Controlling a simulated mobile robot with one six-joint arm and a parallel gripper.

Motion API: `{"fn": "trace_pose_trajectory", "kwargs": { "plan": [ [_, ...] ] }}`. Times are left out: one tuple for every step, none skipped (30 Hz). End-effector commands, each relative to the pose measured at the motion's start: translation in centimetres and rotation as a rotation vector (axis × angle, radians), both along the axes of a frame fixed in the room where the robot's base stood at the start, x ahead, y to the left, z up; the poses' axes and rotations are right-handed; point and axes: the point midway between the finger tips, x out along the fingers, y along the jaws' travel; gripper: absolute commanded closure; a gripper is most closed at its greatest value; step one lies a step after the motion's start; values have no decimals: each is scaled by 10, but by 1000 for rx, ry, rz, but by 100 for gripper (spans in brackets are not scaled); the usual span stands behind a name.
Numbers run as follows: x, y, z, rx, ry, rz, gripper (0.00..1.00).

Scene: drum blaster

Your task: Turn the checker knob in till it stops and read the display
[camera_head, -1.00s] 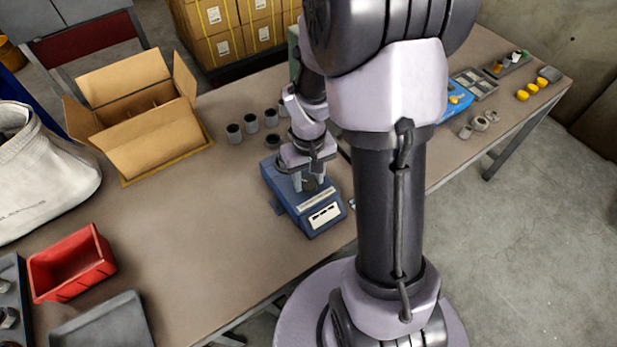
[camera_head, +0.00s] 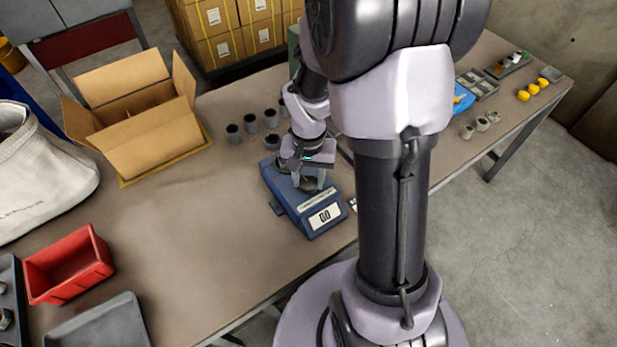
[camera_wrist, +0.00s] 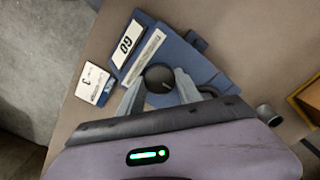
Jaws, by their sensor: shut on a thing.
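The blue checker (camera_head: 290,205) sits on the table near its front edge. It also shows in the wrist view (camera_wrist: 195,62). Its display (camera_head: 325,216) is lit white with dark characters that look like "GO" or "60"; I cannot tell which. The display is also in the wrist view (camera_wrist: 126,44). The round black knob (camera_wrist: 159,77) stands on the checker, with a light mark on its top. My gripper (camera_head: 312,182) is over the checker, and its two fingers are shut on the knob's sides. In the head view the gripper hides the knob.
A white card (camera_wrist: 92,83) lies beside the checker. Several grey cups (camera_head: 251,122) stand behind it. An open cardboard box (camera_head: 140,120), a red bin (camera_head: 68,262) and a grey tray (camera_head: 98,325) are to the left. The table between is clear.

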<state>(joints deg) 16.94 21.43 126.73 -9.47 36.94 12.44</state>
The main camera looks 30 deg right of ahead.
Motion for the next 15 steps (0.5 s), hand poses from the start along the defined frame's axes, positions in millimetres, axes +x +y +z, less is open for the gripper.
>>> {"fn": "trace_pose_trajectory", "kwargs": {
  "plan": [
    [0,0,0,-1,-1,-2,100],
    [0,0,0,-1,-1,-4,100],
    [0,0,0,-1,-1,-4,100],
    [0,0,0,-1,-1,-5,100],
    [0,0,0,-1,-1,-4,100],
    [0,0,0,-1,-1,-4,100],
    [0,0,0,-1,-1,-4,100],
    [0,0,0,-1,-1,-4,100],
    [0,0,0,-1,-1,-4,100],
    [0,0,0,-1,-1,-4,100],
    [0,0,0,-1,-1,-4,100],
    [0,0,0,-1,-1,-3,55],
    [0,0,0,-1,-1,-3,49],
    [0,0,0,-1,-1,-3,44],
    [0,0,0,-1,-1,-3,37]
  ]
}}
